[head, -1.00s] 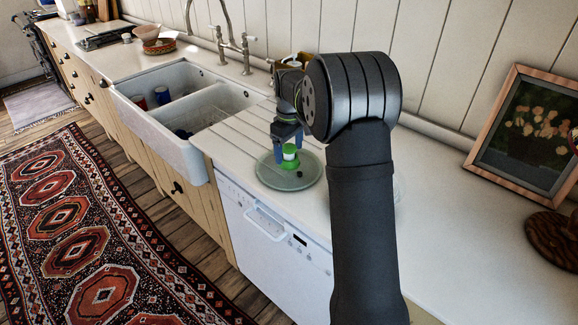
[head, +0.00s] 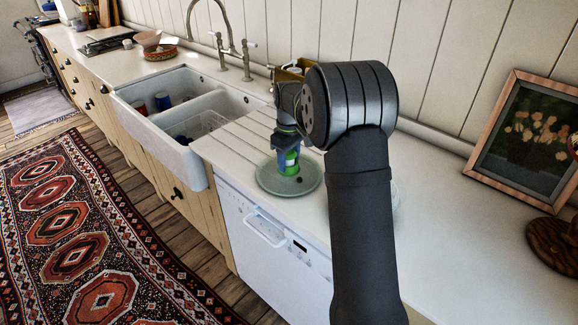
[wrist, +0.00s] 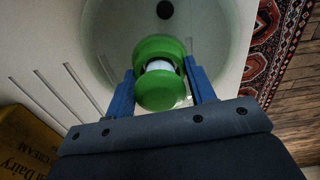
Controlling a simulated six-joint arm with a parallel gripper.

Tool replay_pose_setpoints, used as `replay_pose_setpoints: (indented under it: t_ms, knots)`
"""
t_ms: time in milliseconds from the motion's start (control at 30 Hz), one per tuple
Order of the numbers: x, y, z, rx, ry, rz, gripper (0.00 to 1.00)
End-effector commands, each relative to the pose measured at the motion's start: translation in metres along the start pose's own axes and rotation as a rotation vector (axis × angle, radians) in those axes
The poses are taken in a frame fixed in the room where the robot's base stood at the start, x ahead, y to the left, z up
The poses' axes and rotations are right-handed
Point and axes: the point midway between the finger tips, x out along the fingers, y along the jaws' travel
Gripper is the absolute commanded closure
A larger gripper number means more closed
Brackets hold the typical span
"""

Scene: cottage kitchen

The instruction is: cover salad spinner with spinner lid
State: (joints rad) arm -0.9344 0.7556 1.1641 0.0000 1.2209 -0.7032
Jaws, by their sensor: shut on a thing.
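The spinner lid (head: 268,181) is a round, pale, see-through disc with a green knob. It appears to lie flat on the white worktop in front of the sink's drainer grooves. My gripper (head: 288,160) points down over it and is shut on the green knob. In the wrist view, the blue fingers of my gripper (wrist: 162,85) stand on both sides of the knob (wrist: 160,48), with the lid's clear disc (wrist: 110,45) around it. The salad spinner is mostly hidden; only a faint clear edge (head: 397,196) that may be it shows right of my arm.
A white double sink (head: 165,130) with cups and a rack is to the left. A yellow-brown box (head: 291,72) stands by the wall behind my gripper. A framed picture (head: 530,130) leans at the right. The worktop right of my arm is largely clear.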

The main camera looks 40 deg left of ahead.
Motion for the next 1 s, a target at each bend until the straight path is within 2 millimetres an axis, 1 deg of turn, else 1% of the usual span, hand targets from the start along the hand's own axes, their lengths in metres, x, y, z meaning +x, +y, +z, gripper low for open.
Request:
replay_pose_setpoints:
  t_ms: [67, 167, 400, 500, 567, 633, 667, 767, 867, 900, 967, 1000]
  knots:
    - [-0.006, 0.000, 0.000, 0.000, 0.002, 0.002, 0.97]
    - [-0.021, 0.001, -0.001, 0.000, 0.004, 0.003, 0.97]
    - [-0.070, 0.001, -0.001, 0.000, 0.003, 0.003, 0.97]
    - [-0.085, 0.001, 0.000, 0.001, 0.001, 0.001, 0.97]
    - [-0.093, 0.002, 0.002, 0.005, 0.002, 0.002, 0.97]
    - [-0.102, 0.004, 0.011, 0.018, 0.002, 0.001, 0.97]
    - [-0.106, 0.005, 0.016, 0.027, 0.001, 0.001, 0.97]
    - [-0.118, 0.011, 0.044, 0.070, 0.002, 0.002, 0.97]
    - [-0.132, 0.017, 0.083, 0.131, 0.002, 0.002, 0.97]
    - [-0.137, 0.018, 0.100, 0.158, 0.002, 0.003, 0.97]
    - [-0.144, 0.019, 0.125, 0.197, 0.003, 0.003, 0.97]
    - [-0.148, 0.018, 0.142, 0.223, 0.002, 0.003, 0.97]
